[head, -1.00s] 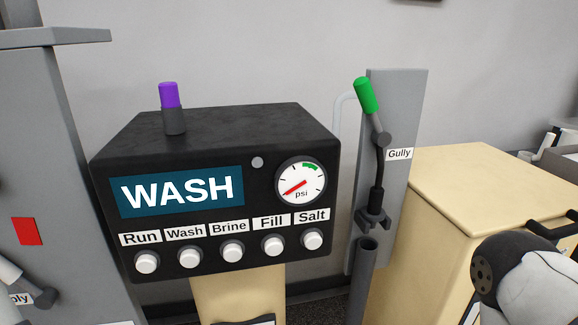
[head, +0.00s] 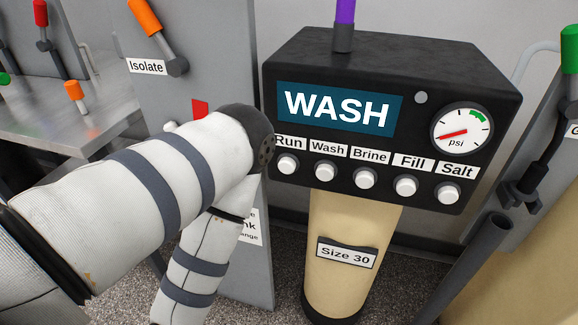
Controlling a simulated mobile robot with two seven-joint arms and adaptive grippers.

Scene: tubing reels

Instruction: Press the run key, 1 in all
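The run key (head: 287,164) is a round white button under the "Run" label, leftmost in a row on the black control box (head: 400,60). The box's blue display (head: 340,108) reads "WASH". My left arm reaches in from the left, and its elbow is close to the left edge of the box, beside the run key in the picture. The lower part of that arm bends down out of the frame, so the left gripper is out of view. My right gripper is not in view either.
Wash (head: 325,171), brine (head: 365,178), fill (head: 405,186) and salt (head: 448,194) keys sit right of run. A psi gauge (head: 461,130) is above them. A tan "Size 30" cylinder (head: 345,285) stands below. A grey panel with an orange "Isolate" lever (head: 146,17) stands left.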

